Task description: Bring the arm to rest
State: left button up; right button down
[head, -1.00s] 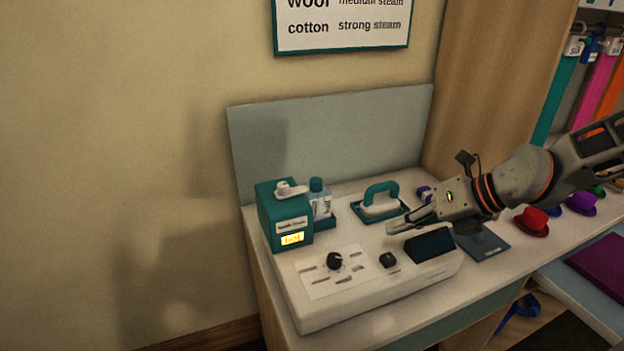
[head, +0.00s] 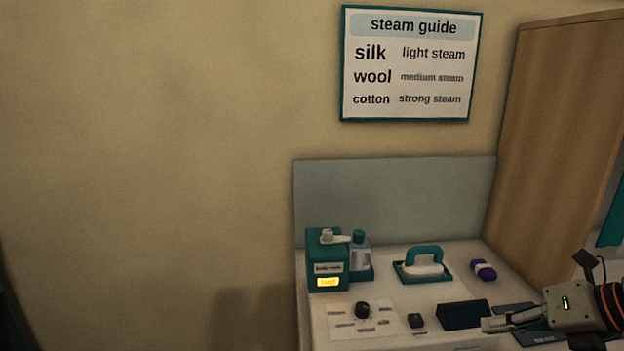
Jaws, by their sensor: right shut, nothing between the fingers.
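My right gripper (head: 512,322) comes in from the lower right corner of the head view. Its fingers are shut and empty, pointing left. They are in front of the right part of a black block (head: 463,315) on the white control unit; I cannot tell whether they touch it. Most of the right arm is cut off by the picture's edge. My left gripper is not in view.
The counter holds a teal box (head: 327,262) with a lit yellow display, a bottle (head: 360,256), a teal-handled iron (head: 424,262), a purple roll (head: 483,270), a black dial (head: 362,310) and a small black knob (head: 416,320). A wooden panel (head: 550,150) stands right; a steam guide (head: 408,65) hangs above.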

jog(key=s+d+f+m+t+h, duration=0.2)
jog(key=d+f+m+t+h, duration=0.15)
jog(key=f+m, duration=0.45)
jog(key=s+d+f+m+t+h, duration=0.35)
jog(key=f+m, duration=0.25)
jog(key=m, duration=0.5)
jog(key=s+a+f+m+g+h, duration=0.2)
jog(key=s+f+m+g+h, duration=0.2)
jog(key=s+f+m+g, duration=0.6)
pick_arm(q)
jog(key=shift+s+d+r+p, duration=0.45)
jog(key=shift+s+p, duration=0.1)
jog(key=shift+p, duration=0.35)
pick_arm(e)
jog(key=a+f+m+t+y, duration=0.1)
jog(key=a+f+t+y, duration=0.2)
jog(key=a+f, duration=0.3)
jog(key=s+a+f+t+y, duration=0.1)
jog(key=a+f+t+y, duration=0.2)
jog(key=a+f, duration=0.3)
jog(key=a+y, duration=0.1)
jog(key=a, duration=0.3)
jog(key=shift+a+m+t+y, duration=0.2)
jog(key=shift+m+t+y, duration=0.1)
jog(key=shift+m, duration=0.1)
